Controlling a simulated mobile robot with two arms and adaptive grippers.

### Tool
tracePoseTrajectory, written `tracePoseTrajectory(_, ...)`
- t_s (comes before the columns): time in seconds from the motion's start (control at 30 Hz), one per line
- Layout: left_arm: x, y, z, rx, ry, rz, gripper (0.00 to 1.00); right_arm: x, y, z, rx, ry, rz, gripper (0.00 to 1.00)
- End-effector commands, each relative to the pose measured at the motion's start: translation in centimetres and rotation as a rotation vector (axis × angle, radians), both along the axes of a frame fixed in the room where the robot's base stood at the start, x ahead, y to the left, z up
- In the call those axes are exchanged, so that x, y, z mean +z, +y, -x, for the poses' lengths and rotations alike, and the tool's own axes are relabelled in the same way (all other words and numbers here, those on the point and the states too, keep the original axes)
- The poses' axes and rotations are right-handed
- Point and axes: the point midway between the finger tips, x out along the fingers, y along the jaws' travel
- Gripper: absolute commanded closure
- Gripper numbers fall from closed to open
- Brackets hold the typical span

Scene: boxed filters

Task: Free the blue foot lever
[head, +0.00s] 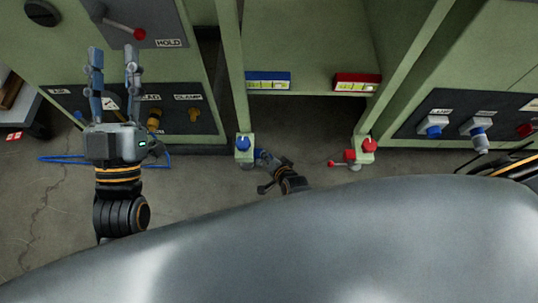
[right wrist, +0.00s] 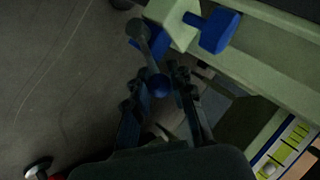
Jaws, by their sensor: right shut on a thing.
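The blue foot lever is a grey rod ending in a blue ball (right wrist: 162,86). In the right wrist view its rod (right wrist: 150,55) runs up to a blue hub beside a pale green post (right wrist: 178,22). My right gripper (right wrist: 163,76) is shut on the lever at its ball end, with one finger on each side. In the head view my right gripper (head: 264,161) is low beside the post with the blue knob (head: 243,143), and it mostly hides the lever. My left gripper (head: 114,62) is open and empty, raised in front of the left green cabinet.
A red lever (head: 340,162) stands by a post with a red knob (head: 369,145) to the right. Blue (head: 268,80) and red (head: 357,83) labelled blocks sit on the green frame. A blue hose (head: 62,159) lies on the floor. Cabinets with switches flank both sides.

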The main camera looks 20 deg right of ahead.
Motion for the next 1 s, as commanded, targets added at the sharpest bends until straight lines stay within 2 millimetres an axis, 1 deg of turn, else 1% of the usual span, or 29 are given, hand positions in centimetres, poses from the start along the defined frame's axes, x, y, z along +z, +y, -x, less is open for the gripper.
tracePoseTrajectory(0.2,-1.1,0.0,-0.6,0.004,0.072,-0.021,0.6,-0.1,0.2,0.2,0.002,0.009,0.012,1.0)
tracePoseTrajectory(0.6,-1.3,0.0,-0.7,0.005,0.083,-0.024,0.6,-0.1,0.2,0.2,0.002,0.008,0.014,1.0)
tracePoseTrajectory(0.63,-1.3,0.0,-0.7,0.005,0.083,-0.024,0.6,-0.1,0.2,0.2,0.002,0.008,0.014,0.74)
tracePoseTrajectory(0.67,-1.3,0.0,-0.7,0.005,0.083,-0.024,0.6,-0.1,0.2,0.2,0.002,0.008,0.014,0.68)
tracePoseTrajectory(0.7,-1.3,0.0,-0.7,0.005,0.083,-0.024,0.6,-0.1,0.2,0.2,0.002,0.008,0.014,0.6)
tracePoseTrajectory(0.73,-1.3,0.0,-0.7,0.005,0.083,-0.024,0.6,-0.1,0.2,0.2,0.003,0.007,0.014,0.54)
tracePoseTrajectory(1.0,-1.3,0.0,-0.7,0.005,0.081,-0.023,0.6,0.0,0.1,0.0,0.0,0.005,0.014,0.54)
